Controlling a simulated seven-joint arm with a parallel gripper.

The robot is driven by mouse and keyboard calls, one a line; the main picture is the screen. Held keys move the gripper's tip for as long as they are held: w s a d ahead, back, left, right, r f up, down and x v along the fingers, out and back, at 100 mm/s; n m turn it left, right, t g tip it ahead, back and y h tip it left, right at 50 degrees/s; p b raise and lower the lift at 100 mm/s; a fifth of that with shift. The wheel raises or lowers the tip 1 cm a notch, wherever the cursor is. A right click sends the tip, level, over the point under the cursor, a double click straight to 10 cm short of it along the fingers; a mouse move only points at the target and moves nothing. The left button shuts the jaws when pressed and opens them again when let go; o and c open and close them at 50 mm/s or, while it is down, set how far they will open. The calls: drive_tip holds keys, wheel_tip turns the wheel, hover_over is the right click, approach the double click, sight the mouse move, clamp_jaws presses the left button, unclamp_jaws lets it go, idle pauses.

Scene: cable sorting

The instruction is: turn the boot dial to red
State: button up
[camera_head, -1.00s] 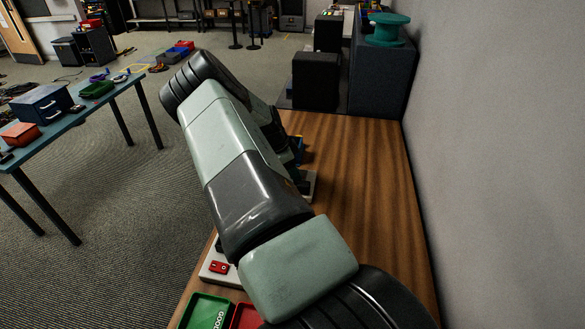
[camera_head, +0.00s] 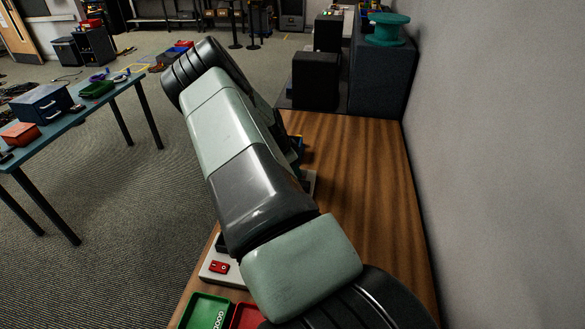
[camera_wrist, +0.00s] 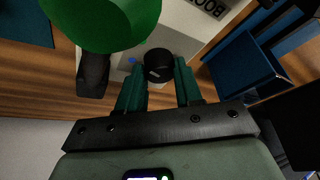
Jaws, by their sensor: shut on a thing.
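The boot dial (camera_wrist: 159,64) is a round black knob with a pale mark, on a light panel (camera_wrist: 184,32) lettered BOOT in the wrist view. A blue dot (camera_wrist: 133,61) shows on the panel beside the dial. No red mark is visible there. My gripper (camera_wrist: 158,80) has its two teal fingers on either side of the dial, shut on it. In the head view my arm hides the dial and my gripper; only an edge of a pale panel (camera_head: 310,183) shows past it.
A large green rounded thing (camera_wrist: 105,22) stands close beside the panel in the wrist view, with a blue open box (camera_wrist: 245,68) on the other side. In the head view, a green tray (camera_head: 203,311) and a red tray (camera_head: 245,317) lie at the near edge. The right of the wooden table (camera_head: 365,190) is clear.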

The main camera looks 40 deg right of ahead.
drive_tip(key=n+t, duration=0.1)
drive_tip(key=n, duration=0.1)
drive_tip(key=n+t, duration=0.1)
drive_tip(key=n, duration=0.2)
drive_tip(key=shift+s+d+n+y, duration=0.1)
drive_tip(key=shift+s+n+y, duration=0.05)
drive_tip(key=shift+n+y, duration=0.15)
drive_tip(key=n+t, duration=0.1)
drive_tip(key=n, duration=0.1)
drive_tip(key=n+y, duration=0.1)
drive_tip(key=n, duration=0.2)
drive_tip(key=shift+s+d+t, duration=0.1)
drive_tip(key=shift+d+t, duration=0.05)
drive_tip(key=shift+t, duration=0.25)
drive_tip(key=n+y, duration=0.1)
drive_tip(key=n, duration=0.2)
drive_tip(key=n+y, duration=0.1)
drive_tip(key=n, duration=0.1)
drive_tip(key=shift+d+n+t, duration=0.1)
drive_tip(key=shift+n+t, duration=0.3)
drive_tip(key=n+y, duration=0.2)
drive_tip(key=n, duration=0.2)
drive_tip(key=shift+d+n, duration=0.1)
drive_tip(key=shift+n, duration=0.6)
drive_tip(key=o, duration=1)
drive_tip(key=shift+o, duration=0.2)
